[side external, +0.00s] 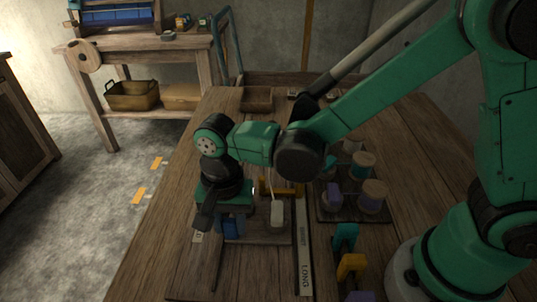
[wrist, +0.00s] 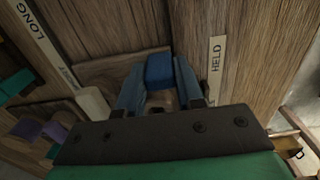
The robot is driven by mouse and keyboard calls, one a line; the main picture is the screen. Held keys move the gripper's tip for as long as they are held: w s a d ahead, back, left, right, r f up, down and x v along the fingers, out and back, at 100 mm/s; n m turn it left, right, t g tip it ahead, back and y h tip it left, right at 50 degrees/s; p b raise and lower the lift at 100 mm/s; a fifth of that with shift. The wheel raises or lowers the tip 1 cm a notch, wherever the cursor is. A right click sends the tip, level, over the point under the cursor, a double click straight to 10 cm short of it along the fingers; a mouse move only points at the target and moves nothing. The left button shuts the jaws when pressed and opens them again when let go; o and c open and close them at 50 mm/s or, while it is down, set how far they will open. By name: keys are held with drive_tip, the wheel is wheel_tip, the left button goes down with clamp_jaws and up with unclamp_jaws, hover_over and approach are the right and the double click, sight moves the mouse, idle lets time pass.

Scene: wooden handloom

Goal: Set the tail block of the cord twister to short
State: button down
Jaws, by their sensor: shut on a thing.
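My gripper (side external: 232,222) points down over the cord twister's wooden board (side external: 262,238). In the wrist view my gripper (wrist: 160,92) has its two blue-grey fingers closed on the sides of a blue block (wrist: 159,68). The blue block (side external: 234,228) is partly hidden by the gripper in the side view. A pale strip (side external: 304,250) reading LONG at its near end lies right of the board; the smaller word farther up is hard to read. A cream block (side external: 277,214) stands between the blue block and that strip. I cannot tell which block is the tail block.
A pale strip reading HELD (wrist: 215,66) lies on the other side of the blue block. A yellow piece (side external: 281,188) is behind the board. A rack with spools (side external: 372,196) stands to the right, with teal and yellow pieces (side external: 350,267) nearer.

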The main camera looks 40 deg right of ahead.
drive_tip(key=shift+w+d, duration=0.15)
drive_tip(key=shift+d, duration=0.05)
drive_tip(key=c, duration=0.6)
unclamp_jaws()
drive_tip(key=shift+o, duration=0.2)
drive_tip(key=shift+a, duration=0.1)
drive_tip(key=shift+r, duration=2.8)
drive_tip(key=s+d+r+n+t, duration=0.1)
drive_tip(key=d+r+n+t, duration=0.1)
drive_tip(key=d, duration=0.6)
drive_tip(key=s+d+r+n+t, duration=0.1)
drive_tip(key=d+r+n+t, duration=0.1)
drive_tip(key=d+n+t, duration=0.3)
drive_tip(key=d+n, duration=0.2)
drive_tip(key=d, duration=0.1)
drive_tip(key=shift+s+d+r, duration=0.2)
drive_tip(key=shift+s+r, duration=0.05)
drive_tip(key=shift+r, duration=0.1)
